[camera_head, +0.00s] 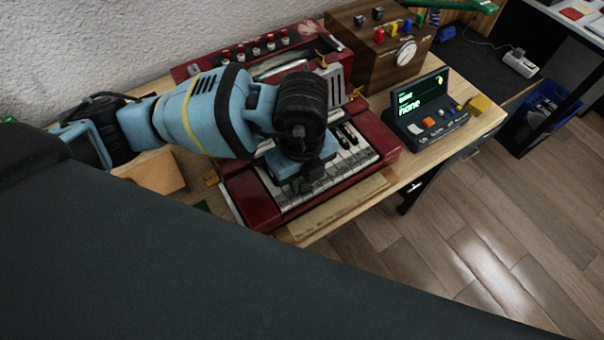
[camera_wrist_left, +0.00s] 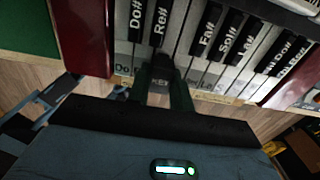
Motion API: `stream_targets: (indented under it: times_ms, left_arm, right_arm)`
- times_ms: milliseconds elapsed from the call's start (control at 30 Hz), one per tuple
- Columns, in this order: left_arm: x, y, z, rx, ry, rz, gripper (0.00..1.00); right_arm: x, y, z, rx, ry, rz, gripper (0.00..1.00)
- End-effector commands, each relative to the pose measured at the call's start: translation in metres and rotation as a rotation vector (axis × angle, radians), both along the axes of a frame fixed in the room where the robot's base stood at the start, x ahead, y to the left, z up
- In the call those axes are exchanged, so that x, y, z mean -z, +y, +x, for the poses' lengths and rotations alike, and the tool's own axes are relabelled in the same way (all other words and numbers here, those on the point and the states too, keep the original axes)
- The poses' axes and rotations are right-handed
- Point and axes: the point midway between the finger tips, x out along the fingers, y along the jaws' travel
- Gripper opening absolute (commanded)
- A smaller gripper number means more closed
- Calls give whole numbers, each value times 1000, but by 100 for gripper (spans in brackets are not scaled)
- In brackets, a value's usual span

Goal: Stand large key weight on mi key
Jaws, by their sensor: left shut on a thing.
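A red piano keyboard (camera_head: 240,196) with white and black keys lies on the wooden table. In the left wrist view, its labelled keys (camera_wrist_left: 215,45) run across the top. The mi key (camera_wrist_left: 178,45) is beside the black Re# key, its front end partly hidden by my gripper. My left gripper (camera_wrist_left: 160,92) is shut on the large key weight (camera_wrist_left: 159,74), a dark block with partly readable lettering. It is at the front of the keys near Re# and mi; I cannot tell whether the weight touches a key. In the head view, my left gripper (camera_head: 301,184) hides the weight. My right gripper is not in view.
A black device with a green screen (camera_head: 425,98) stands right of the keyboard. A wooden box with colored knobs (camera_head: 382,42) and a red panel (camera_head: 262,50) stand behind. A wooden strip (camera_head: 335,207) lies along the front. A tan block (camera_head: 152,172) is at left.

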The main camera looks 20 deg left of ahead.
Motion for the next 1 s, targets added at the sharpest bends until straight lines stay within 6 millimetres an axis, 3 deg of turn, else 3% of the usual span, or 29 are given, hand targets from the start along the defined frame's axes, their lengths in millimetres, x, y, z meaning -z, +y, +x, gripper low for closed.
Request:
stream_targets:
  times_ms: [100,133,333,667,1000]
  left_arm:
    - [2,0,0,0,0,0,0]
    - [2,0,0,0,0,0,23]
    - [1,0,0,0,0,0,47]
    - [-3,0,0,0,-1,-1,47]
    - [-53,0,0,1,-4,-1,47]
  right_arm:
    - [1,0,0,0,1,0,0]
    - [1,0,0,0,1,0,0]
    - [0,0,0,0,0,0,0]
    - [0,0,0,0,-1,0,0]
    - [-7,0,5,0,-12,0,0]
